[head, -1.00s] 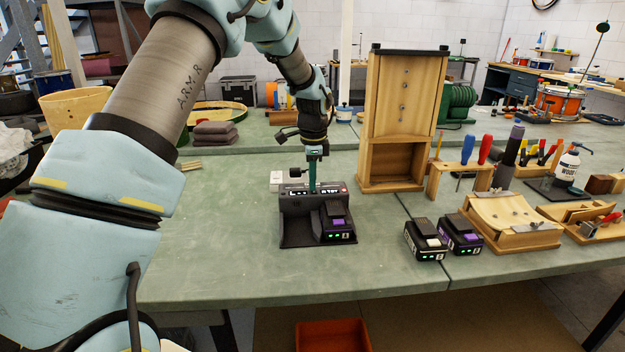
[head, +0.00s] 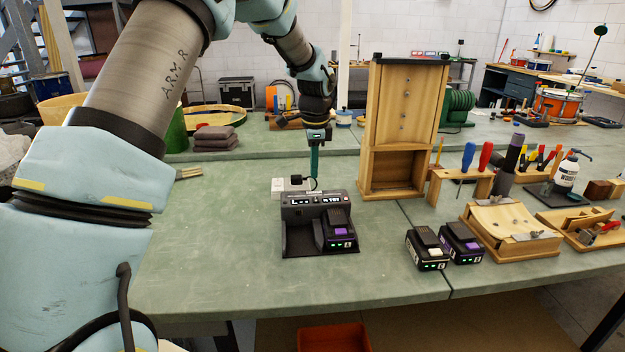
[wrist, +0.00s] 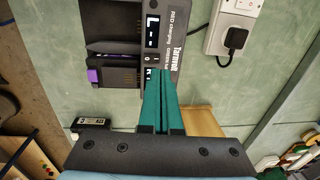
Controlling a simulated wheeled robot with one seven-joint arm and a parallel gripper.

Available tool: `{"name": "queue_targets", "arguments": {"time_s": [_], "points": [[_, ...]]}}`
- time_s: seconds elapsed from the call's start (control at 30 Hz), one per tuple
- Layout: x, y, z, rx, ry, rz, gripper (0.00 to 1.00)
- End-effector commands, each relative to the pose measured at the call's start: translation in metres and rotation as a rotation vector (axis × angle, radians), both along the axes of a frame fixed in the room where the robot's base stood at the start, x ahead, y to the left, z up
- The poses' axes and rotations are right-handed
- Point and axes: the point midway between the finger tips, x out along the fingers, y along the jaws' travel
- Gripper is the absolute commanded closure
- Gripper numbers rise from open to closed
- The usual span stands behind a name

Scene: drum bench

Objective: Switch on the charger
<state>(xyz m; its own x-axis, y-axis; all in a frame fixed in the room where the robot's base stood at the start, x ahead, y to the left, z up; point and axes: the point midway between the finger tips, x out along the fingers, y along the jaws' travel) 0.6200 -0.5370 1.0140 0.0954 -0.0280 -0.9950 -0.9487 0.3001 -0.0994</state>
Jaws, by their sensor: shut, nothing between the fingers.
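The dark charger (head: 318,208) stands on the green bench, with a battery with a purple patch (head: 338,232) in its right bay. Its left bay is empty. White characters show on its top panel, which also appears in the wrist view (wrist: 172,30). Small marks like 0 and I sit between the two displays there; I cannot tell the switch's position. My gripper (head: 315,176) is shut and empty, its green fingers pointing down above the charger's back edge. In the wrist view the fingertips (wrist: 160,72) overlap the panel beside the lower display; contact cannot be told.
A white socket block (head: 290,187) with a black plug (wrist: 235,40) and cable stands behind the charger. Two loose batteries (head: 428,250) (head: 460,242) lie to the right. A tall wooden frame (head: 402,125) stands behind right. The bench left of the charger is clear.

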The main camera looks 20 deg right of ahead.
Motion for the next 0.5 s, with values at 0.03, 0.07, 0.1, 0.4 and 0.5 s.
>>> {"name": "queue_targets", "arguments": {"time_s": [0.03, 0.07, 0.1, 0.4, 0.5], "points": [[0.002, -0.001, 0.006, -0.004, -0.002, 0.000, 1.00], [0.003, -0.002, 0.012, -0.004, -0.003, 0.001, 1.00], [0.003, -0.002, 0.020, -0.004, -0.002, 0.001, 1.00], [0.009, -0.004, 0.066, -0.002, 0.001, -0.001, 1.00], [0.009, -0.004, 0.073, -0.002, 0.001, -0.001, 1.00]]}}
